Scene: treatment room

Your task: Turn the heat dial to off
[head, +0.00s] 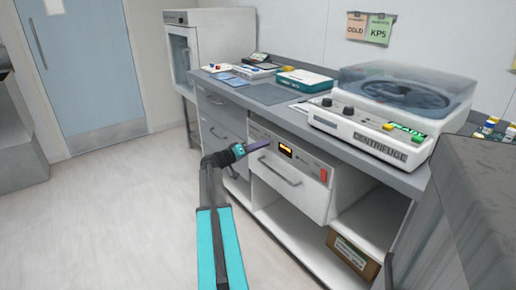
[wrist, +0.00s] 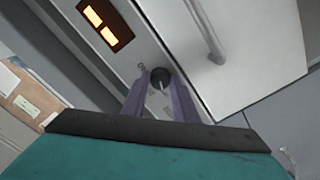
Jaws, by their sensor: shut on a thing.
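The heat dial (wrist: 160,76) is a small round black knob with a pale pointer line, on the light front panel (wrist: 122,62) in the wrist view. My gripper (wrist: 158,92) has its two purple fingers on either side of the knob, shut on it. In the head view my gripper (head: 262,145) reaches the left part of the panel (head: 303,163), and the knob is hidden there. Faint marks beside the knob are too small to read. A lit amber display (head: 286,149) sits right of my gripper; it also shows in the wrist view (wrist: 105,25).
A drawer with a bar handle (head: 280,172) lies just below the panel. A red part (head: 324,175) is at the panel's right end. The centrifuge (head: 370,130) stands on the counter above. A cardboard box (head: 352,254) is on the lower shelf. The floor at left is clear.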

